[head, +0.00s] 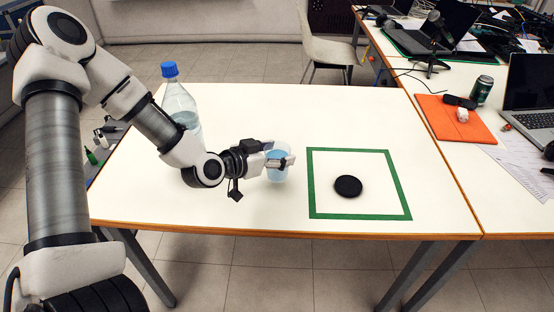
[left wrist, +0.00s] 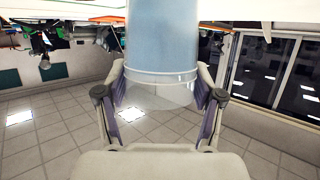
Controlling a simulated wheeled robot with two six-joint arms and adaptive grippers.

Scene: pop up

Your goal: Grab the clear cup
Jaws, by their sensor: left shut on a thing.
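The clear cup (head: 277,172), bluish and see-through, stands on the white table (head: 240,110) left of the green taped square. My left gripper (head: 280,162) reaches in from the left and is shut around the cup, with its fingers across the cup's side. In the left wrist view the cup (left wrist: 162,50) fills the top middle, between the two fingers of my left gripper (left wrist: 160,100). The gripper hides part of the cup in the head view. My right gripper does not show.
A water bottle (head: 179,102) with a blue cap stands behind my left arm. A black disc (head: 348,186) lies inside the green square (head: 311,180). A second table on the right holds an orange folder (head: 445,125), a dark can (head: 482,90) and laptops. The table's back middle is clear.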

